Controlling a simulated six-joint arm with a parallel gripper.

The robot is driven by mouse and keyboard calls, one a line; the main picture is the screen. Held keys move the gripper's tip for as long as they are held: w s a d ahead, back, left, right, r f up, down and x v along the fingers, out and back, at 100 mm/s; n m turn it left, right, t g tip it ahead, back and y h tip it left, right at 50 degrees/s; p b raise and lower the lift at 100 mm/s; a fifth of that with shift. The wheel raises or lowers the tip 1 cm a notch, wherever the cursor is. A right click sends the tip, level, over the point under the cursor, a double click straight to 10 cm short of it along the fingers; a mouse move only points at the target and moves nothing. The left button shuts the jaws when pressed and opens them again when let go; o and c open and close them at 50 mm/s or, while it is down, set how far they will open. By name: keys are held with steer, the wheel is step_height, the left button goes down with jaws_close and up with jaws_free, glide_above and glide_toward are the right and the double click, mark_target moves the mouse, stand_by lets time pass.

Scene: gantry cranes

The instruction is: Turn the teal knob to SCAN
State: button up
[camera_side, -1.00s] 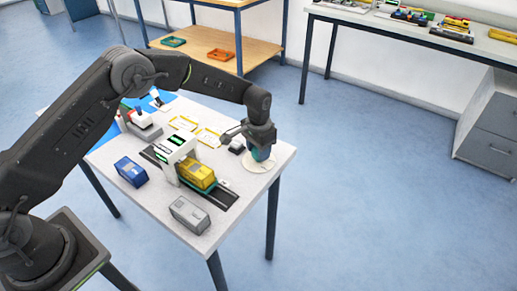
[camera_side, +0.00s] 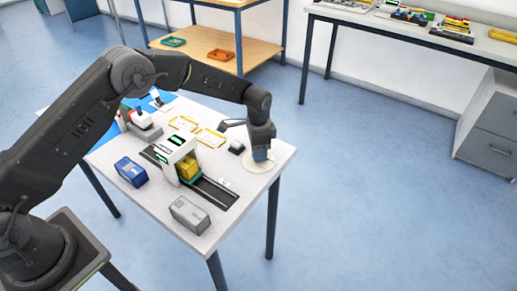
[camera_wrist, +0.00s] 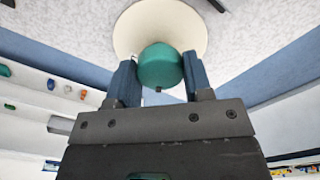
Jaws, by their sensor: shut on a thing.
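The teal knob (camera_wrist: 160,67) sits on a round cream dial plate (camera_wrist: 133,33); in the side view the plate (camera_side: 257,167) lies near the table's right corner. My gripper (camera_wrist: 157,85) is shut on the knob, one blue finger on each side of it. In the side view my gripper (camera_side: 262,152) reaches down over the plate and hides most of the knob. I cannot read any SCAN mark on the plate. A yellow container (camera_side: 188,169) stands inside the white gantry (camera_side: 174,150), on a dark track (camera_side: 215,191).
A blue container (camera_side: 131,172) and a grey one (camera_side: 189,214) stand on the table (camera_side: 231,222) near the track. A small dark block (camera_side: 237,147) lies left of the gripper. Yellow-outlined frames (camera_side: 184,123) mark the back of the table.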

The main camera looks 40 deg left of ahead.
stand_by(0.3)
steer(key=o, duration=0.9)
step_height(320, 180, up, 14)
steer(key=shift+f, duration=0.1)
stand_by(0.4)
